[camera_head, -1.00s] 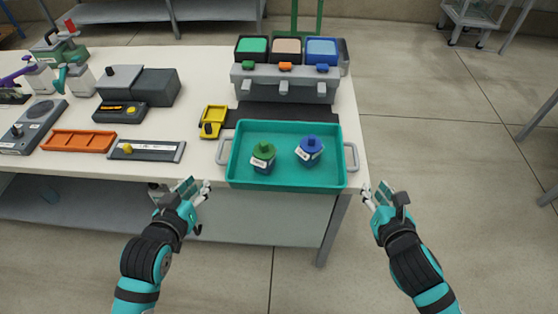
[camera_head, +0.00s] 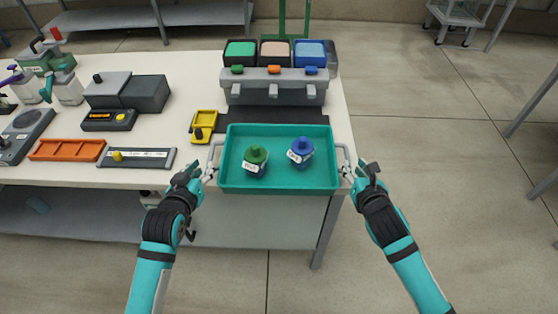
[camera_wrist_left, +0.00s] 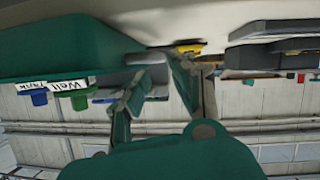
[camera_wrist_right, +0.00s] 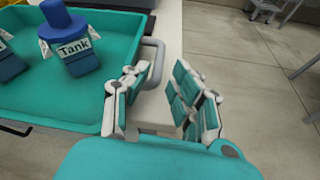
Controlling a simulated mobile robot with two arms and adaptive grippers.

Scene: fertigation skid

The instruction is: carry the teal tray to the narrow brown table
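The teal tray (camera_head: 235,180) lies on the front edge of the white bench, with a grey handle at each short side. In it stand a green-topped bottle (camera_head: 255,161) and a blue-topped bottle (camera_head: 300,152), whose label reads "Tank" in the right wrist view (camera_wrist_right: 70,45). My left gripper (camera_head: 199,172) is at the tray's left handle; its fingers are apart in the left wrist view (camera_wrist_left: 165,75). My right gripper (camera_head: 358,171) is at the right handle (camera_wrist_right: 158,58), fingers apart with the handle between or just beyond them. No narrow brown table is visible.
Behind the tray stands a grey dispenser (camera_head: 275,92) with three coloured bins. A yellow item (camera_head: 204,125), a grey gauge plate (camera_head: 138,158) and an orange tray (camera_head: 67,150) lie left on the white bench (camera_head: 170,185). Open concrete floor (camera_head: 430,140) is at right.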

